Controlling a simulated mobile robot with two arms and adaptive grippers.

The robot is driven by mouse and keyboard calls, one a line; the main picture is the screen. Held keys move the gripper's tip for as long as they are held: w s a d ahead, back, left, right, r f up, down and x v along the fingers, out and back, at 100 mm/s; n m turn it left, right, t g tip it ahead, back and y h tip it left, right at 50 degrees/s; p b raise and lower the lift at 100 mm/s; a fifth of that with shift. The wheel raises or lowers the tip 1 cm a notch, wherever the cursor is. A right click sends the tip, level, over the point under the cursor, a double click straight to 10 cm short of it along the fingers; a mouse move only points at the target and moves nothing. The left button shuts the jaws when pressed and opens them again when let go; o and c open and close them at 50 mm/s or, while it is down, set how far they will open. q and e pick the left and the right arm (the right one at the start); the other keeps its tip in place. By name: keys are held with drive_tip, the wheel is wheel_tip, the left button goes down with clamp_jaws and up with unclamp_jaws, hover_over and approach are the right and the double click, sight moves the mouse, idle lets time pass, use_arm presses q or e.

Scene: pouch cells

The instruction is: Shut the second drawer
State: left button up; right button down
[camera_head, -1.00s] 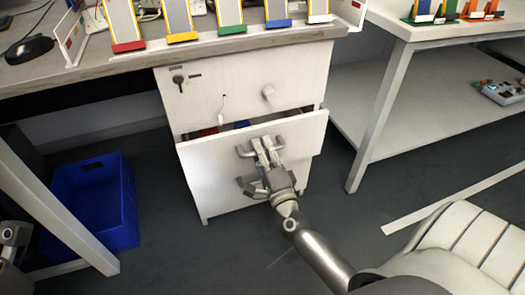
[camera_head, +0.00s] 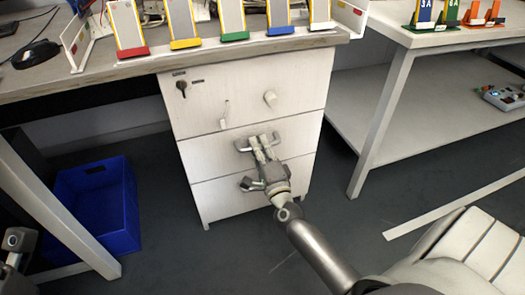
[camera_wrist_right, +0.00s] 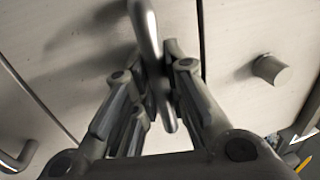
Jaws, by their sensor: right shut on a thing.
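The white drawer unit stands under the table, with three drawer fronts one above another. The second drawer (camera_head: 205,157) is the middle one, and its front sits flush with the others. My right gripper (camera_head: 262,146) is at this drawer's bar handle (camera_head: 277,139). In the right wrist view my right gripper (camera_wrist_right: 160,95) has its fingers shut around the grey handle (camera_wrist_right: 148,30). The bottom drawer (camera_head: 225,193) is closed too. At the left edge, part of my left arm shows, but its fingertips cannot be made out.
A blue crate (camera_head: 128,205) stands on the floor left of the drawer unit. A key (camera_head: 181,88) sticks out of the top drawer. A white table with a lower shelf (camera_head: 420,105) stands at right. Stands with coloured bases line the tabletop edge.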

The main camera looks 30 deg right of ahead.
drive_tip(key=shift+w+r, duration=0.1)
drive_tip(key=c, duration=1.9)
unclamp_jaws()
drive_tip(key=o, duration=0.4)
drive_tip(key=shift+w, duration=0.15)
drive_tip(key=shift+o, duration=0.2)
drive_tip(key=v, duration=1.2)
